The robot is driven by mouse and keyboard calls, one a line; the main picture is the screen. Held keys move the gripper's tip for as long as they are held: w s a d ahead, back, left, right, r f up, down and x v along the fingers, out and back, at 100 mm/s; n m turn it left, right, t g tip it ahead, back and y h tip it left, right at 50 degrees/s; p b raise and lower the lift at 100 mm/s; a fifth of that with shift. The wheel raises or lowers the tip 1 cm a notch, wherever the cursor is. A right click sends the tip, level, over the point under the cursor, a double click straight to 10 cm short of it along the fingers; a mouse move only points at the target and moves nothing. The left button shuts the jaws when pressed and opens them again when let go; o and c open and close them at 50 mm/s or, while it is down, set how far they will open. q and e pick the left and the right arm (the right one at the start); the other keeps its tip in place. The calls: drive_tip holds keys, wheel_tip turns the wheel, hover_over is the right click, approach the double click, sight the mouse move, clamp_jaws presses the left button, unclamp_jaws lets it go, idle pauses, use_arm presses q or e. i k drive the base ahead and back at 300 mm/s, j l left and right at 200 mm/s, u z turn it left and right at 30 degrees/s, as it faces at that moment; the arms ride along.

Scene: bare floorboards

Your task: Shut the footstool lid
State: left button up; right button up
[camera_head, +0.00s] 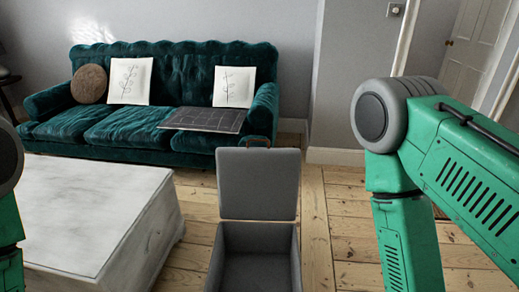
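The grey footstool (226,255) stands on the floorboards at the bottom centre of the head view. Its lid (259,184) is raised upright at the back edge, so the box is open. The inside looks dark and empty as far as it shows. A small brown tab or handle sits at the top edge of the lid. My green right arm fills the right side, apart from the footstool, and a bit of my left arm shows at the left edge. Both grippers are outside the picture.
A whitewashed wooden table (85,215) stands close to the left of the footstool. A green velvet sofa (150,75) with cushions and a dark flat panel (205,120) is behind. Bare floorboards (345,215) lie to the right, with a white door (472,40) at the back right.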

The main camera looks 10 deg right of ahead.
sight(258, 181)
drive_tip(key=l+z, duration=0.15)
drive_tip(key=z, duration=0.2)
drive_tip(key=l+z, duration=0.1)
drive_tip(key=z, duration=0.25)
drive_tip(key=i+l+z, duration=0.2)
drive_tip(key=l+z, duration=0.2)
drive_tip(key=i+l+z, duration=0.6)
drive_tip(key=l+z, duration=0.25)
drive_tip(key=i+l+u, duration=0.15)
drive_tip(key=i, duration=0.25)
drive_tip(key=i+l+u, duration=0.15)
drive_tip(key=i+l, duration=0.15)
drive_tip(key=i+u, duration=0.2)
drive_tip(key=u, duration=0.25)
drive_tip(key=i+u, duration=0.25)
drive_tip(key=u, duration=0.15)
drive_tip(key=i+u, duration=0.25)
drive_tip(key=u, duration=0.2)
drive_tip(key=i+l+u, duration=0.15)
drive_tip(key=u, duration=0.25)
drive_tip(key=l, duration=0.1)
